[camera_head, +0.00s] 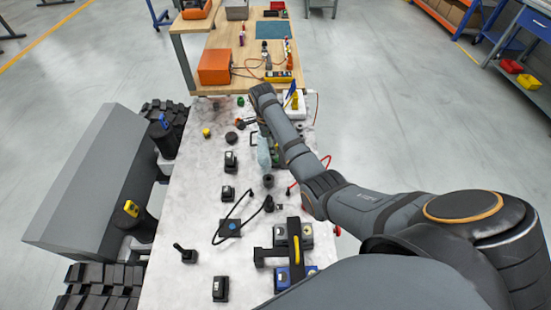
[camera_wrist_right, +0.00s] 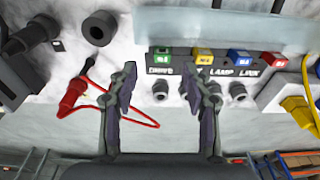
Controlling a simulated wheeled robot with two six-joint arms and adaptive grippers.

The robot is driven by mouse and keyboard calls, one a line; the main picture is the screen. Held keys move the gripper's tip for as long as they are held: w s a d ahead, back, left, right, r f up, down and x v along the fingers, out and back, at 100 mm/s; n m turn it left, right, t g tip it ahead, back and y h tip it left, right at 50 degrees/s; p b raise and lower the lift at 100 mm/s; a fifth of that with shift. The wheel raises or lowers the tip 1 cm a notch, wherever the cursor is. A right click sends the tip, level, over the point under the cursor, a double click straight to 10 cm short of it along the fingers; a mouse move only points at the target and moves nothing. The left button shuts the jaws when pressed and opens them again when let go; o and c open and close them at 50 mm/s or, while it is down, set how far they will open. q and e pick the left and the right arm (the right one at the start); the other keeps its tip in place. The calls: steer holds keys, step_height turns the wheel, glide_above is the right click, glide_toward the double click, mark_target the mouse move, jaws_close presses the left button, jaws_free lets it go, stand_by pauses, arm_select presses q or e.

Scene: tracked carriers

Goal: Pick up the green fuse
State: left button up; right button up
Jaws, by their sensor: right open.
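The green fuse (camera_wrist_right: 161,54) stands in a dark labelled strip (camera_wrist_right: 222,71) in the right wrist view. It is the leftmost in a row with a yellow fuse (camera_wrist_right: 203,55), a blue fuse (camera_wrist_right: 238,57) and a red fuse (camera_wrist_right: 272,58). My right gripper (camera_wrist_right: 163,84) is open and empty. Its two fingers are apart, just below the green fuse in the picture, with the fuse between their lines. In the head view my right arm reaches over the white bench, and I cannot make out the green fuse there. My left gripper is not in view.
Round grey posts (camera_wrist_right: 238,91) stand in front of the strip. A red lead (camera_wrist_right: 72,92) curls at the left, close to the left finger. A yellow connector (camera_wrist_right: 300,112) is at the right. Black parts crowd the bench (camera_head: 185,220) in the head view.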

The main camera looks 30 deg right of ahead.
steer(key=shift+s+d+f+p, duration=0.15)
steer(key=shift+f+p, duration=0.1)
steer(key=shift+f, duration=0.2)
steer(key=shift+w+d+f+p, duration=0.1)
steer(key=shift+f+p, duration=0.1)
steer(key=shift+f, duration=0.2)
steer(key=f, duration=0.2)
steer(key=shift+d+f, duration=0.25)
steer(key=shift+f, duration=0.35)
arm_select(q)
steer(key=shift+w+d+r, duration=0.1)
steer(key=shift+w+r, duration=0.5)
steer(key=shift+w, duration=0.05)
arm_select(e)
jaws_close()
